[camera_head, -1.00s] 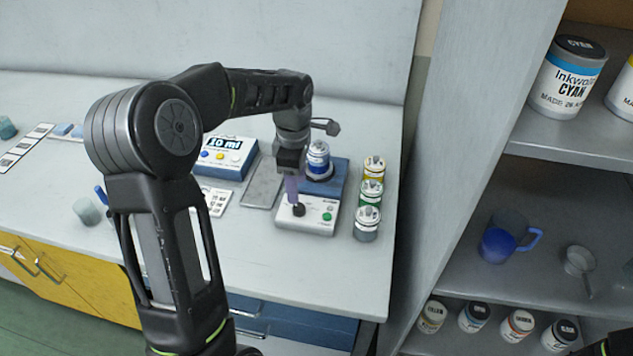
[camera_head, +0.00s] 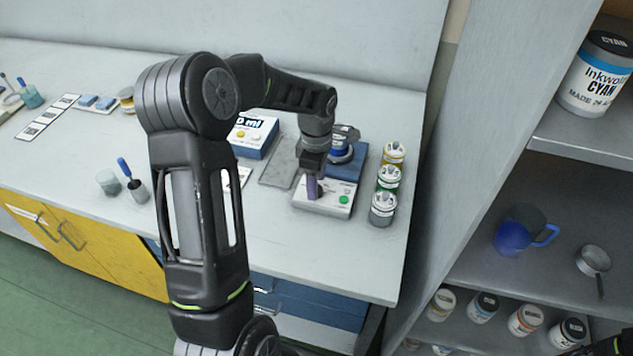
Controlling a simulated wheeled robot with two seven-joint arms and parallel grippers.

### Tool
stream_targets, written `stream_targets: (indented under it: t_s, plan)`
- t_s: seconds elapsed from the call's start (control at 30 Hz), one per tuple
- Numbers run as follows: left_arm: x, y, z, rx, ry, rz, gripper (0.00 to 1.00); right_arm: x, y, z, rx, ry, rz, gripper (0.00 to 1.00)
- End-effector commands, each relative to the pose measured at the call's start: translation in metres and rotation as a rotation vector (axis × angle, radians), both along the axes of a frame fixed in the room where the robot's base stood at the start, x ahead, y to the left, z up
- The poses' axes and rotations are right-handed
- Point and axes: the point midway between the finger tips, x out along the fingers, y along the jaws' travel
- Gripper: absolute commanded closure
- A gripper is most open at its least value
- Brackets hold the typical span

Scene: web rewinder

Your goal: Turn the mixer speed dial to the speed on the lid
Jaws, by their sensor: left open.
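The mixer has a white front panel (camera_head: 327,207) with a green button (camera_head: 344,199) and a blue body (camera_head: 351,168) behind. A jar with a blue label (camera_head: 341,152) stands on it, partly behind my wrist; the speed on its lid cannot be read. The dark speed dial (camera_head: 319,191) sits on the panel, largely hidden by my fingers. My left gripper (camera_head: 312,189) points down at the dial with its purple fingers open, low over the panel. I cannot tell whether they touch the dial.
Three small jars, yellow (camera_head: 393,154), green (camera_head: 388,178) and grey (camera_head: 383,208), stand close right of the mixer. A blue-and-white dispenser box (camera_head: 252,136) and a grey plate (camera_head: 279,163) lie left of it. Shelves with cans and a blue jug (camera_head: 515,232) are at right.

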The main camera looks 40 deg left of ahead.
Motion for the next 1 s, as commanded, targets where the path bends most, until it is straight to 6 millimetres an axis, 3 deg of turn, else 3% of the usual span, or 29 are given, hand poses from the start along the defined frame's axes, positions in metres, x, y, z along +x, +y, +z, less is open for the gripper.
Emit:
stream_targets:
  t_s: [0.13,0.4,1.0]
  plan:
    - [-0.0001,-0.0004,-0.0111,-0.001,0.0,0.0,0.49,-0.0004,-0.0002,0.0023,-0.001,0.001,-0.001,0.0]
    - [0.0001,-0.0005,-0.0132,-0.001,-0.001,-0.001,0.49,-0.0004,-0.0002,0.0018,-0.001,0.001,-0.001,0.0]
    - [0.0,-0.0004,-0.0128,-0.001,0.0,-0.001,0.97,-0.0004,-0.0001,0.002,-0.001,0.001,-0.001,0.0]
